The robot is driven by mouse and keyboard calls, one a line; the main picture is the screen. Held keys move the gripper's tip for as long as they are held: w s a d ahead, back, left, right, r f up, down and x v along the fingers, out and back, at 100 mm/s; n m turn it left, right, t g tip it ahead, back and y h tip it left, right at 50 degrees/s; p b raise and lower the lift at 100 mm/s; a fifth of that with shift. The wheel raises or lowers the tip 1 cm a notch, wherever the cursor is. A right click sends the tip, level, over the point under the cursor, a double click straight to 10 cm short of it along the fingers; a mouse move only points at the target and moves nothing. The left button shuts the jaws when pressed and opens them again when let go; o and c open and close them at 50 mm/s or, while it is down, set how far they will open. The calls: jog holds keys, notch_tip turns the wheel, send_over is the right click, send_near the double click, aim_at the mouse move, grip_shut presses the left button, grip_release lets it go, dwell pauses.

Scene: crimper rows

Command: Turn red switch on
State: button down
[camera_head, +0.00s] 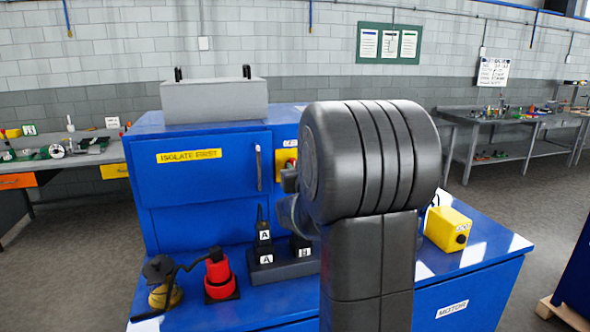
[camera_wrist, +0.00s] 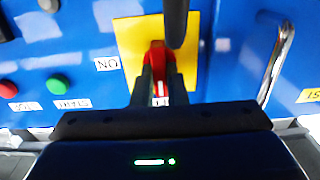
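The red switch (camera_wrist: 157,58) is a red handle on a yellow plate (camera_wrist: 187,70) on the blue cabinet front. The red handle points down the picture, toward my gripper. My gripper (camera_wrist: 159,76) has one dark finger on each side of the handle, with red filling the space between them and no gap visible. In the head view the yellow plate (camera_head: 281,158) shows partly, and my arm hides most of the switch and gripper.
A green button (camera_wrist: 57,84) and a red button (camera_wrist: 8,90) sit left of the switch in the wrist view. A metal door handle (camera_wrist: 279,63) stands at its right. Red and black connectors (camera_head: 219,274) and a yellow box (camera_head: 447,229) are on the bench.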

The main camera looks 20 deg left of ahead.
jog(key=shift+m+b, duration=0.4)
jog(key=m, duration=0.5)
jog(key=m+b, duration=0.1)
jog(key=m, duration=1.1)
jog(key=shift+w+d+f+b, duration=0.15)
jog(key=shift+d+f+b, duration=0.05)
jog(key=shift+f+b, duration=0.15)
dwell(0.3)
jog(key=c, duration=1.4)
grip_release()
jog(key=shift+c, duration=0.2)
jog(key=shift+d, duration=0.1)
